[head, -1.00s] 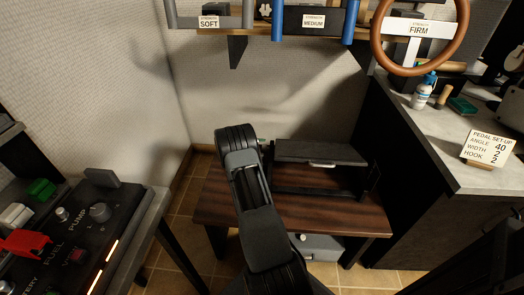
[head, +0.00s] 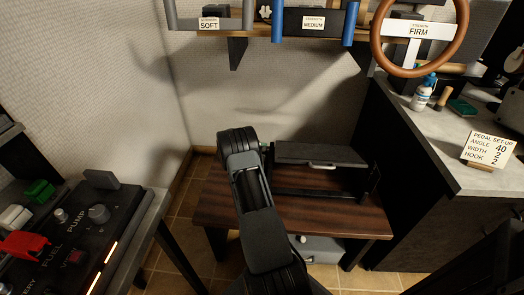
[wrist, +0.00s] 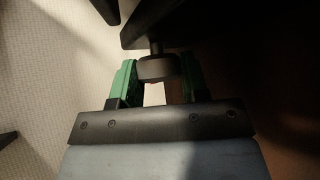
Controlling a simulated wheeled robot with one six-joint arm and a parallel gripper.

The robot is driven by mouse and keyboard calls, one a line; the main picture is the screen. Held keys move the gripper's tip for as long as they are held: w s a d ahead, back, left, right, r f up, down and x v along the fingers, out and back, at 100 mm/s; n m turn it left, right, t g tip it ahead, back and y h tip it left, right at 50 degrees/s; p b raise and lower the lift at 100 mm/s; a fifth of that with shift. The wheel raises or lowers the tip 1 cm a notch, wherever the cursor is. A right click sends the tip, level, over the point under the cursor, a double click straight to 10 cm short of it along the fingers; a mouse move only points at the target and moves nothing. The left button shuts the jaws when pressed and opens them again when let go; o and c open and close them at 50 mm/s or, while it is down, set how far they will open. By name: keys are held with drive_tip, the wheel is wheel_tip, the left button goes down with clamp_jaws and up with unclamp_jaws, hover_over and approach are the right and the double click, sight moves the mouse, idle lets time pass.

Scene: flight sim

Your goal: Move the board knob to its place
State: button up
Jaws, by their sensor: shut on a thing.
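The board knob (wrist: 157,68) is a dark round knob on a short stem in the wrist view. It sits between the green finger pads of my gripper (wrist: 158,82), which is shut on it. The stem runs up to a dark edge above. In the head view a dark pedal board (head: 318,153) with a pale handle stands on a low wooden bench (head: 330,215). My arm ends near the board's left side, and my gripper and the knob are mostly hidden there.
A counter (head: 450,150) with a pedal set-up card (head: 489,149) is at the right. A control panel (head: 85,225) is at the left. A shelf with handles and a wheel (head: 420,40) hangs above. Wall stands close behind the bench.

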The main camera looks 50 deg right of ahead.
drive_tip(key=f+b, duration=0.1)
drive_tip(key=b, duration=0.2)
drive_tip(key=shift+m+h, duration=0.3)
drive_tip(key=shift+h, duration=0.1)
drive_tip(key=b, duration=0.2)
drive_tip(key=shift+r+m+h+b, duration=0.1)
drive_tip(key=shift+m+h+b, duration=0.2)
drive_tip(key=shift+h, duration=0.1)
drive_tip(key=shift+r+t+h+b, duration=0.3)
drive_tip(key=shift+b, duration=0.2)
drive_tip(key=o, duration=0.9)
drive_tip(key=shift+o, duration=0.2)
drive_tip(key=shift+w+a+r+p, duration=0.1)
drive_tip(key=shift+a+r+p, duration=0.2)
drive_tip(key=shift+a, duration=0.25)
drive_tip(key=p+v, duration=0.3)
drive_tip(key=v, duration=0.9)
drive_tip(key=shift+a+p, duration=0.3)
drive_tip(key=shift+a, duration=0.1)
